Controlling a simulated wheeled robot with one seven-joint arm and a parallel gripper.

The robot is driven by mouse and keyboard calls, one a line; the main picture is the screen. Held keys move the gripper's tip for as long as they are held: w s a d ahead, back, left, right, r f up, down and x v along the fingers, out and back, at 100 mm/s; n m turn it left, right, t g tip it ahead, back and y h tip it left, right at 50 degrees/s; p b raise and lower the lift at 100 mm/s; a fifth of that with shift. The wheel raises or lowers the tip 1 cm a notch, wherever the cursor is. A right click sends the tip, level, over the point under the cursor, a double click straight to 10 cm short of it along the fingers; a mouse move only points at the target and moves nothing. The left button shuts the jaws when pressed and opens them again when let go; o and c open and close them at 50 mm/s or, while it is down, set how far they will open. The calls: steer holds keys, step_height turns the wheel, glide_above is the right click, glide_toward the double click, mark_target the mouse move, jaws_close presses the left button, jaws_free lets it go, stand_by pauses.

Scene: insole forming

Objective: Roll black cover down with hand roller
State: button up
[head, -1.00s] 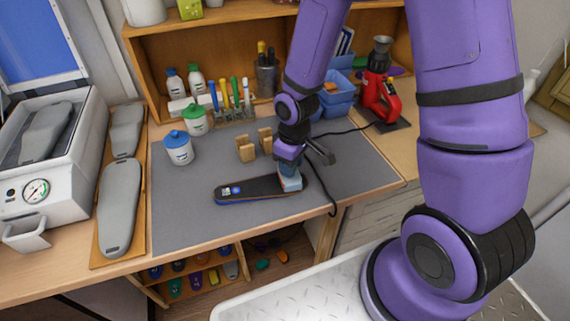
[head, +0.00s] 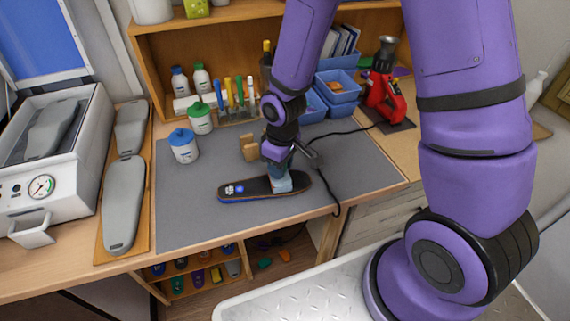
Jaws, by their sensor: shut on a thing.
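The insole with its black cover (head: 255,187) lies flat on the grey mat, toe to heel running left to right. Its edge shows blue, and white and blue marks sit near its left end. My gripper (head: 277,168) points down over its right half, shut on a light-blue piece (head: 281,184), which looks like the hand roller. This piece appears to touch the cover. My fingers and the roller's handle are mostly hidden by my wrist, so the exact grip is unclear.
The grey mat (head: 185,215) is clear left of the insole. A black cable (head: 337,188) runs to the right, near a red heat tool (head: 384,95).

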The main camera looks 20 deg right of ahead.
steer(key=shift+w+a, duration=0.15)
steer(key=shift+a, duration=0.85)
steer(key=shift+w+a, duration=0.1)
steer(key=shift+a, duration=1)
steer(key=shift+w+a+r, duration=0.1)
steer(key=shift+w+a, duration=0.05)
steer(key=shift+a, duration=1.15)
steer(key=shift+w+a+f, duration=0.1)
steer(key=shift+w+a, duration=0.05)
steer(key=shift+a, duration=1.15)
steer(key=shift+w+a+r, duration=0.1)
steer(key=shift+w+a, duration=0.05)
steer(key=shift+a, duration=1.15)
step_height(320, 180, up, 7)
steer(key=shift+w, duration=0.15)
